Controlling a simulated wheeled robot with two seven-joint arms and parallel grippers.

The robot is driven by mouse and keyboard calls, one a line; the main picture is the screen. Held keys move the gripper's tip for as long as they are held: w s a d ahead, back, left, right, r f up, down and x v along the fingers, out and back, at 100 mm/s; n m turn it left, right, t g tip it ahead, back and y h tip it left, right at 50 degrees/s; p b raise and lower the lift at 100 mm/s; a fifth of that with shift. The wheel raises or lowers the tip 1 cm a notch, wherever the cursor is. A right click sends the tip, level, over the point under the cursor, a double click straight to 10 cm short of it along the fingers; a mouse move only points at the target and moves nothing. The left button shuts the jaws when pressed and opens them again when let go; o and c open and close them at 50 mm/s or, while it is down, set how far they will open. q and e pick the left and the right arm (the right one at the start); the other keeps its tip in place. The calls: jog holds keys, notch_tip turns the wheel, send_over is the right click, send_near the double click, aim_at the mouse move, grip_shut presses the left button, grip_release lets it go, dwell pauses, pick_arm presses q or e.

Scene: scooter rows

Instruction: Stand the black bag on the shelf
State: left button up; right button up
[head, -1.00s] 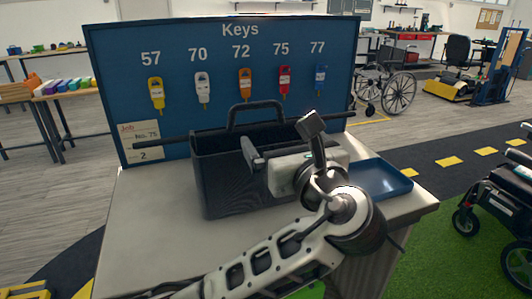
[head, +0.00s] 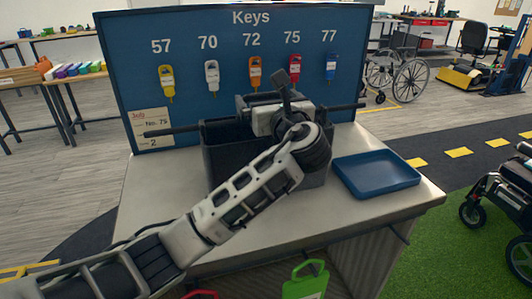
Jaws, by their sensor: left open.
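The black bag (head: 222,158) stands upright on the pale grey top (head: 150,205) of a cabinet, in front of the blue key board. Its handle, seen earlier, is now mostly hidden behind my left gripper. My left gripper (head: 264,102) is over the bag's top at the handle's height, its fingers open and spread left and right. I cannot tell whether the handle lies between them. My left forearm covers the bag's front right part. My right gripper is not in view. No separate shelf can be made out for certain.
A shallow blue tray (head: 375,175) lies right of the bag. The key board (head: 125,60) carries several coloured key tags. A green item (head: 305,284) and a red one (head: 200,295) show low in front. A wheelchair stands beyond.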

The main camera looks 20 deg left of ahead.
pick_arm(q)
jog(key=shift+x, duration=1.15)
jog(key=c, duration=1)
jog(key=shift+r, duration=0.1)
jog(key=shift+c, duration=0.7)
